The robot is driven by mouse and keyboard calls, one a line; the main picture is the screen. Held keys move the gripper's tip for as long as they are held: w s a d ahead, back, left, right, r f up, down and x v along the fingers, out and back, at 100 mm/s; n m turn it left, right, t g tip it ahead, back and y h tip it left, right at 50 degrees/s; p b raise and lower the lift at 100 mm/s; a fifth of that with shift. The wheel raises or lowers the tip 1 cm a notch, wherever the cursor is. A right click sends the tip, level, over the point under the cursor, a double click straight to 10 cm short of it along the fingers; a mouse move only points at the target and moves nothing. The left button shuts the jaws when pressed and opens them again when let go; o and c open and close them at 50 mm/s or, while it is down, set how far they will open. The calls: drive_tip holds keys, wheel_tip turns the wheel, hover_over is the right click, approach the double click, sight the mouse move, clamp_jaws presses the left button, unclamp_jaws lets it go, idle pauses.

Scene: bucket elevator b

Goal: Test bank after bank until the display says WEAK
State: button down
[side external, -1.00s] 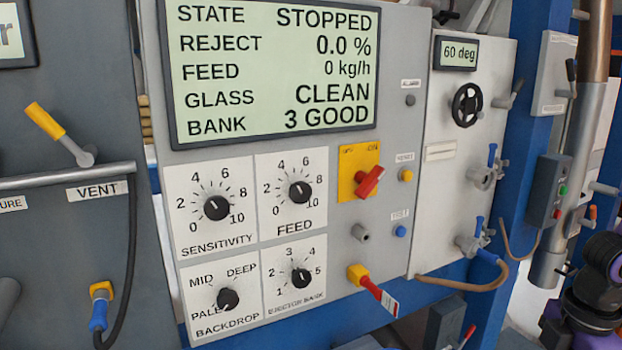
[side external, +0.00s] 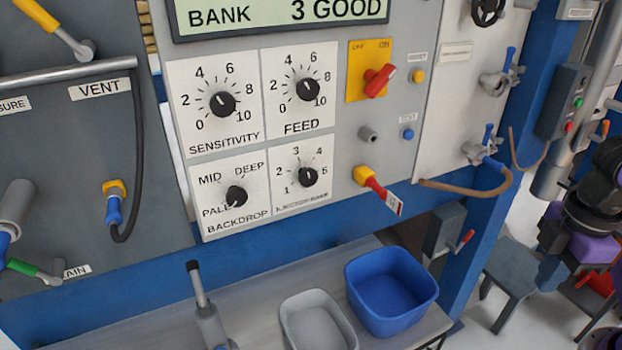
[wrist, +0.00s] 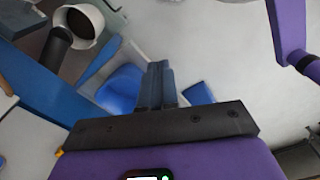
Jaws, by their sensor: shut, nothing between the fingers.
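The display (side external: 280,14) is cut off by the top edge of the side external view. Its visible line reads BANK 3 GOOD. The blue button (side external: 407,134) under a small label, which seems to read TEST, is right of the knobs. My gripper (wrist: 160,85) is shut and empty in the wrist view, away from the panel. Its fingertips do not show in the side external view.
The sensitivity (side external: 222,104), feed (side external: 308,90) and backdrop (side external: 237,196) knobs surround the bank knob. A red-handled switch (side external: 378,80) and a red-tagged yellow fitting (side external: 365,176) stick out nearby. A blue bin (side external: 390,290) and grey tray (side external: 318,322) stand below.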

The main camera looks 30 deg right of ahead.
drive_tip(key=c, duration=1.1)
unclamp_jaws()
drive_tip(key=shift+a, duration=0.35)
drive_tip(key=o, duration=0.5)
drive_tip(key=shift+w+a+f+y, duration=0.15)
drive_tip(key=shift+a+y, duration=0.25)
drive_tip(key=shift+a, duration=0.45)
drive_tip(key=w+a+m+t+y, duration=0.2)
drive_tip(key=w+a+y, duration=0.2)
drive_tip(key=a, duration=0.7)
drive_tip(key=w+a+m+t+y, duration=0.25)
drive_tip(key=w+a, duration=0.25)
drive_tip(key=a, duration=0.5)
drive_tip(key=m+t+h, duration=0.8)
drive_tip(key=t, duration=0.5)
approach(310, 178)
drive_tip(key=w, duration=0.9)
drive_tip(key=shift+d+f, duration=0.1)
